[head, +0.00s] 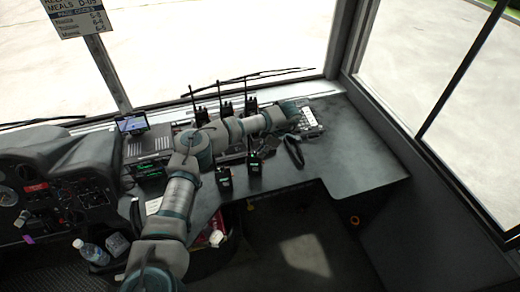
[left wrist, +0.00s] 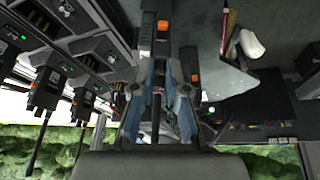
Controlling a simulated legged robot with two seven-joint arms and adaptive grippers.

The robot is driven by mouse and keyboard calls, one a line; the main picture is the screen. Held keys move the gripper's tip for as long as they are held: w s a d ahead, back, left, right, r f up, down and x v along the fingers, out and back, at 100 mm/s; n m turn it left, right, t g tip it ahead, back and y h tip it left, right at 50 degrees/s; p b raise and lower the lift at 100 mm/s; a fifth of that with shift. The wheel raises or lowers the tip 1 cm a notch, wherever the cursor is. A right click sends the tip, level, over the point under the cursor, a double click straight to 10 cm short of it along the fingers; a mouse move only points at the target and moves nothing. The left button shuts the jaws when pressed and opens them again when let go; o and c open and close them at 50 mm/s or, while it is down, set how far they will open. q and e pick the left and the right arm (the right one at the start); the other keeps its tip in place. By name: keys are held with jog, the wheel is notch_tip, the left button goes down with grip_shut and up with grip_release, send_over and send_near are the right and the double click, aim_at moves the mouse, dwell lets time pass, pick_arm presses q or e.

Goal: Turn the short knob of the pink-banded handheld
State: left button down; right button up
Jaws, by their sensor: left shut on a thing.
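Two black handhelds stand on the dark desk. I cannot make out a pink band on either. My left arm reaches over the desk and its wrist turns back. My left gripper (head: 256,143) is mostly hidden among dark parts at the top of the right-hand handheld. In the left wrist view, its fingers (left wrist: 158,62) are shut on a small dark part of a handheld, seemingly the knob. Another handheld (left wrist: 190,68) shows close to the fingers.
Several radios with tall antennas stand in chargers along the windshield, one (head: 226,106) just behind my forearm; they line the left of the left wrist view (left wrist: 48,88). The desk's right end is clear.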

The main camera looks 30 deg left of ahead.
pick_arm(q)
jog(key=shift+w+a+n+g+h+p, duration=0.1)
jog(key=shift+a+n+g+h+p, duration=0.1)
jog(key=shift+n, duration=0.4)
jog(key=shift+a+n+g+h+p, duration=0.1)
jog(key=shift+n+p, duration=0.1)
jog(key=shift+n, duration=0.4)
jog(key=c, duration=1.2)
grip_release()
jog(key=shift+a+f, duration=0.1)
jog(key=shift+d, duration=0.5)
jog(key=shift+w+d+r, duration=0.1)
jog(key=shift+d+r, duration=0.1)
jog(key=shift+r, duration=0.1)
jog(key=v, duration=1.1)
jog(key=shift+w+d+r, duration=0.1)
jog(key=shift+w+r, duration=0.15)
pick_arm(e)
jog(key=shift+s+d+f, duration=0.25)
jog(key=shift+s+f, duration=0.7)
jog(key=shift+f, duration=0.05)
